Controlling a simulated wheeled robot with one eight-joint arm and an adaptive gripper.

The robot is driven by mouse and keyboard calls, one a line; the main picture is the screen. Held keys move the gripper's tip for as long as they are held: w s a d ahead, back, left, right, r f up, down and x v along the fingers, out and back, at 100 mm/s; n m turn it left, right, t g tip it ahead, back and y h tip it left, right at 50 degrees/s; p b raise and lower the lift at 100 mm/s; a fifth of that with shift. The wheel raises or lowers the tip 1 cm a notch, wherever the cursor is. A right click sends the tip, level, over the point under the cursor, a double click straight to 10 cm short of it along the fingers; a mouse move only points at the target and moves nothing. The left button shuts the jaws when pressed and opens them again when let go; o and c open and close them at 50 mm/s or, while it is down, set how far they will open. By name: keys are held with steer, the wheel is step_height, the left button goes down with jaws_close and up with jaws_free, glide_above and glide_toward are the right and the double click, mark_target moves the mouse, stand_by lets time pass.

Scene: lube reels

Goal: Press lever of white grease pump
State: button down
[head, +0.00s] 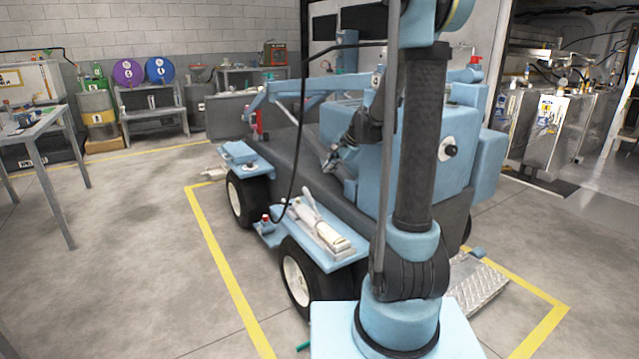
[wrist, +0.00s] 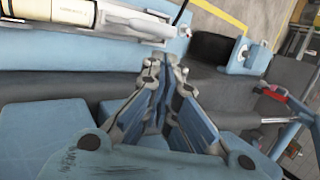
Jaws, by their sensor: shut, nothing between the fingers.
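The white grease pump (head: 328,236) lies on the light-blue fender of the vehicle in the head view. Its pale lever (head: 309,203) rises at a slant from the body. In the wrist view, part of the cream pump barrel (wrist: 62,10) shows at the top left, cut off by the frame. My gripper (wrist: 167,68) is shut and empty, its fingers pointing toward the top of the wrist view. In the head view my gripper (head: 331,161) is small, above and behind the pump, apart from it.
The pump lies on a blue fender (head: 350,256) over a black wheel. A black hose (head: 300,130) hangs beside it. Another blue fender (head: 238,153) is farther left. A red-handled part (wrist: 272,94) is right in the wrist view.

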mark_target(311, 201)
steer(key=x, duration=1.3)
steer(key=shift+f, duration=0.35)
steer(key=shift+a, duration=0.1)
steer(key=shift+w+a, duration=0.1)
steer(key=shift+w, duration=0.1)
steer(key=shift+w+a+f+g+h, duration=0.3)
steer(key=shift+w+f+g+h, duration=0.15)
steer(key=shift+f+g, duration=0.15)
steer(key=shift+w+a+f+g+h, duration=0.35)
steer(key=shift+w+f+g, duration=0.1)
steer(key=shift+g, duration=0.25)
steer(key=shift+w+a+f+m+g+h, duration=0.15)
steer(key=shift+w+f+g+h, duration=0.2)
steer(key=shift+f+g, duration=0.25)
steer(key=shift+w+a+f+m+g+h, duration=0.15)
steer(key=shift+w+f+g+h, duration=0.15)
steer(key=shift+f+g, duration=0.25)
steer(key=shift+f, duration=0.55)
steer(key=shift+w, duration=0.1)
